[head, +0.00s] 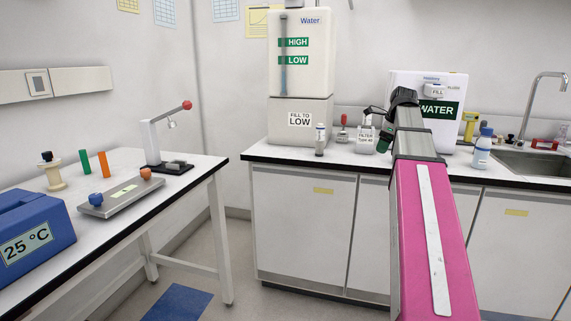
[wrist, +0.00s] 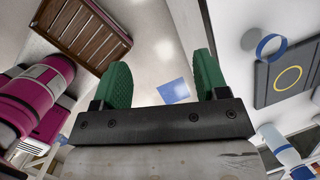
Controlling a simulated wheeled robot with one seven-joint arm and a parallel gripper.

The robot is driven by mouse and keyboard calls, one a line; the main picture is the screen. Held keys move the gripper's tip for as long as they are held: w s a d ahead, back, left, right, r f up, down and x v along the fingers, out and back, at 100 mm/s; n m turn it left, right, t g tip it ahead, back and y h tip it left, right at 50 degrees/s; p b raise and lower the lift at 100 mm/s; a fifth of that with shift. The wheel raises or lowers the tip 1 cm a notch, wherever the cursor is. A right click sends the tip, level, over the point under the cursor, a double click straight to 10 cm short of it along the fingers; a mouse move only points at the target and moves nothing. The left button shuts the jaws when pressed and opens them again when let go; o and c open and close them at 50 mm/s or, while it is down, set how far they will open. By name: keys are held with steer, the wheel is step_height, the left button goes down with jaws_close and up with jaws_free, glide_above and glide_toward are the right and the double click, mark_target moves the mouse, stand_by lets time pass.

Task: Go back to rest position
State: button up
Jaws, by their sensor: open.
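My gripper (head: 384,136) is at the far end of my raised pink arm in the head view, in front of the counter's back part. It is partly hidden by the arm's dark wrist. In the wrist view the two green fingers of my gripper (wrist: 163,68) stand wide apart. Nothing is held between them. A blue floor patch (wrist: 174,90) shows far off behind the gap.
The counter (head: 265,152) holds a large water tank (head: 301,70), a WATER box (head: 441,110), a filter bottle (head: 366,138), a blue-capped bottle (head: 482,152) and a sink (head: 535,163). A white bench (head: 110,165) at left holds a blue 25 °C block (head: 30,235).

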steer(key=s+a+f+n+g, duration=0.1)
steer(key=s+a+f+n, duration=0.4)
steer(key=f, duration=1)
steer(key=s+a+f+n+g+h, duration=0.1)
steer(key=s+a+f+n, duration=0.5)
steer(key=f+n, duration=0.5)
steer(key=s+a+f+n+g+h, duration=0.1)
steer(key=s+a+f+n, duration=0.4)
steer(key=f, duration=1.5)
steer(key=s+n, duration=0.2)
steer(key=shift+a+n, duration=0.3)
steer(key=shift+n, duration=0.1)
